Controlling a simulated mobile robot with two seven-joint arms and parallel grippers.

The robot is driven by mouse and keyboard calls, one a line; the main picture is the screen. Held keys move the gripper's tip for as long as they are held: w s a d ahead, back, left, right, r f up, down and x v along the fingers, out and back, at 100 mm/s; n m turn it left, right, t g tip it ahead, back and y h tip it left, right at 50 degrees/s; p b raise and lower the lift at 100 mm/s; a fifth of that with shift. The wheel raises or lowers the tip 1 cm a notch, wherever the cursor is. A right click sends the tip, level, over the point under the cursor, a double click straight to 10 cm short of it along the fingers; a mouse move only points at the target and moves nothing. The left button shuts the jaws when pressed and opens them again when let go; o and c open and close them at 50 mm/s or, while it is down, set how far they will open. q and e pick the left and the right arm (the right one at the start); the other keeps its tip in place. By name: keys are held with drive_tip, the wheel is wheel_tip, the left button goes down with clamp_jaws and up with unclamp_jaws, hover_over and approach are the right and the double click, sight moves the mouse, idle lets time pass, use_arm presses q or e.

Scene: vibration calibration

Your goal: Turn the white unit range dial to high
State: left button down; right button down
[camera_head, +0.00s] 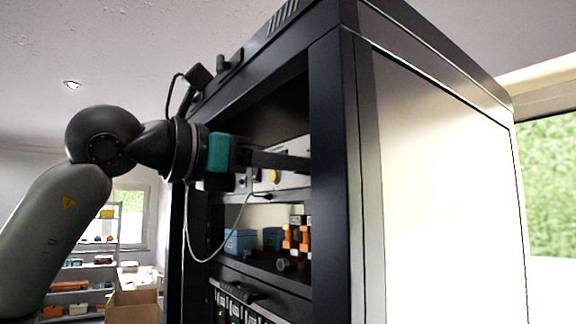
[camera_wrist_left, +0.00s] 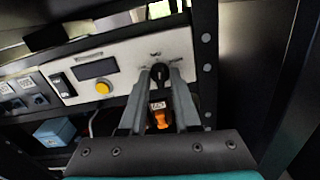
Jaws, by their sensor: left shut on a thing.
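The white unit (camera_wrist_left: 128,58) is mounted in the black rack and has a dark display, a yellow button and a black dial. The black range dial (camera_wrist_left: 160,74) is at the right part of its front, with small marks above it too small to read. My left gripper (camera_wrist_left: 160,78) is shut on the dial, one grey finger on each side. In the head view the white unit (camera_head: 291,180) shows partly behind my left gripper (camera_head: 300,163). The dial is hidden there by the gripper and the rack post. My right gripper is not in view.
The black rack (camera_head: 345,180) frames the unit closely, with a post on the right. Below the unit are a blue box (camera_wrist_left: 54,131) and orange-and-black items (camera_head: 297,236). A thin white cable (camera_head: 224,236) hangs in front. Shelves (camera_head: 85,262) stand far behind at left.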

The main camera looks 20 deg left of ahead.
use_arm(q)
drive_tip(key=m, duration=1)
drive_tip(key=shift+m, duration=0.4)
idle(0.4)
drive_tip(key=c, duration=0.6)
unclamp_jaws()
drive_tip(key=b+v, duration=0.3)
drive_tip(key=v, duration=1.2)
drive_tip(key=shift+s, duration=0.1)
